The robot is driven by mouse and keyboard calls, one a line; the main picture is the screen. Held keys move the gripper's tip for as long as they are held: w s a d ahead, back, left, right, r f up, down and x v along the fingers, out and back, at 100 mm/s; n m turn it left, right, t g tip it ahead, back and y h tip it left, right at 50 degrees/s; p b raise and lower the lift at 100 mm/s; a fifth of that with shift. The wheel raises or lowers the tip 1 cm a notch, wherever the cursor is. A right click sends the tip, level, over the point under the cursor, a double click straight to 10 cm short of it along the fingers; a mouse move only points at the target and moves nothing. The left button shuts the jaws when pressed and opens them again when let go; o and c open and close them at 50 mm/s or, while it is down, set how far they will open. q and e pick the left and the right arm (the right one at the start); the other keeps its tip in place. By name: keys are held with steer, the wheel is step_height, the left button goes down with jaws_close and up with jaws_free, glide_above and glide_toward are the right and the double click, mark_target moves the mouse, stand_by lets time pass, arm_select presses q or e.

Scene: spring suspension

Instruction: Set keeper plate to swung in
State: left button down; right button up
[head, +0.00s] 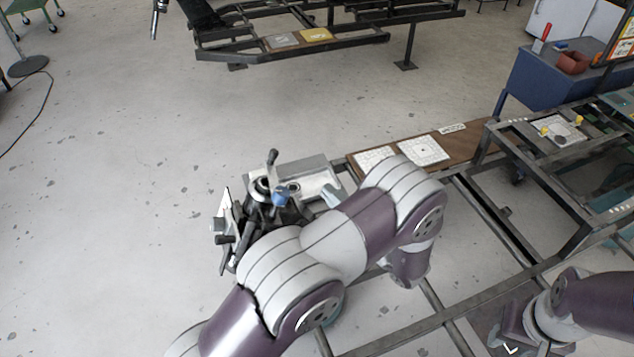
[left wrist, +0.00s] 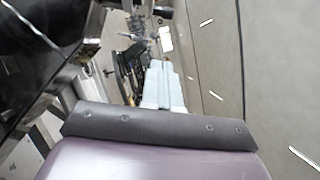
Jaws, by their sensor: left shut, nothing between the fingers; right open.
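The dark suspension assembly (head: 262,212) stands on the left end of the frame in the head view. It carries an upright lever, a blue part (head: 280,196) and dark knobs at its left side. A thin pale plate (head: 226,212) stands at that side; I cannot tell whether it is the keeper plate. My left arm covers the assembly's lower right. My left gripper is shut and empty in the left wrist view (left wrist: 160,68); in the head view it is mostly hidden by my arm. My right gripper (head: 510,338) is open and empty at the lower right, partly seen.
A grey block-like tray (head: 300,176) sits behind the assembly. A brown board (head: 465,142) with white patterned plates lies along the frame's back edge. Dark frame rails (head: 500,230) run to the right. A blue cabinet (head: 560,85) stands at back right.

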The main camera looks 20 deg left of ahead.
mark_target(276, 175)
arm_select(q)
steer(key=w+a+r+p, duration=0.1)
steer(key=a+r+p, duration=0.2)
steer(key=a+p, duration=0.3)
steer(key=a, duration=0.4)
steer(key=shift+w+a, duration=0.3)
steer(key=shift+w, duration=0.05)
steer(key=shift+r, duration=0.1)
steer(key=shift+s+a+r+p, duration=0.25)
steer(key=shift+a+p, duration=0.35)
steer(key=shift+p, duration=0.5)
